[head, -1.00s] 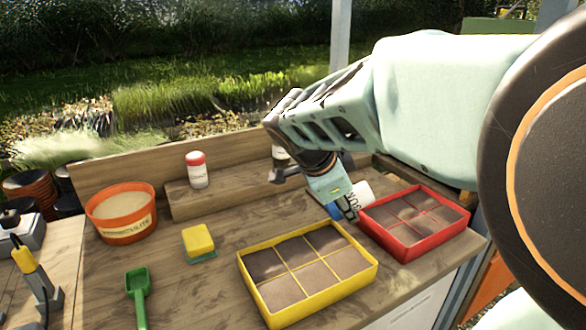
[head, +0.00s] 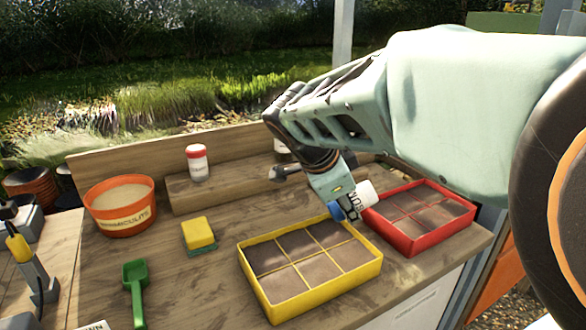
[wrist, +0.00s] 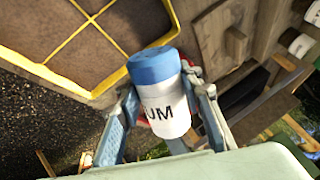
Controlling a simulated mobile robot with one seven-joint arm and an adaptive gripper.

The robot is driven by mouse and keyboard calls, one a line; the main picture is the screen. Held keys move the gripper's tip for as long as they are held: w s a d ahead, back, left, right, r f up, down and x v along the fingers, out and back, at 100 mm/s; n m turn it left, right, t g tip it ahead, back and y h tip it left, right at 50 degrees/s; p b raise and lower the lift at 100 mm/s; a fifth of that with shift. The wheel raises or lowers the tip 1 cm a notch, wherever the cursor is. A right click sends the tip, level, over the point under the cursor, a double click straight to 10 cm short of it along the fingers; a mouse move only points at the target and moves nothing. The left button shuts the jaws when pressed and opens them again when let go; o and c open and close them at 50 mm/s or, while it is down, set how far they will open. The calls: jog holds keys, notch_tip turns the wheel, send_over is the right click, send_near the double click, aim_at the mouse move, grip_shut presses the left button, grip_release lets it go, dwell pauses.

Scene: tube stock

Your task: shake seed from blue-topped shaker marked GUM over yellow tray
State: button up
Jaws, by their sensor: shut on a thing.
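The white shaker with a blue top (wrist: 163,95) is held between the fingers of my gripper (wrist: 160,118); the letters "UM" show on it in the wrist view. In the head view the shaker (head: 364,197) is tilted, its blue top low and to the left, its white body up to the right. My gripper (head: 350,204) is shut on it, near the back right corner of the yellow tray (head: 318,297). The tray has several compartments of dark soil and also shows in the wrist view (wrist: 118,76). I cannot tell whether any seed is falling.
A red tray (head: 413,247) stands just right of the yellow one. A red-topped shaker (head: 197,163) stands on the back shelf. An orange tub (head: 121,209), a yellow sponge (head: 198,233) and a green scoop (head: 135,290) lie to the left. Bench between sponge and shelf is clear.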

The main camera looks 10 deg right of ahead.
jog(key=shift+f+b, duration=0.7)
jog(key=shift+f, duration=0.1)
jog(key=shift+r, duration=0.25)
jog(key=shift+r, duration=0.15)
jog(key=shift+r+p, duration=0.65)
jog(key=shift+r, duration=0.75)
jog(key=shift+f, duration=0.1)
notch_tip(320, 180, down, 3)
jog(key=b, duration=0.4)
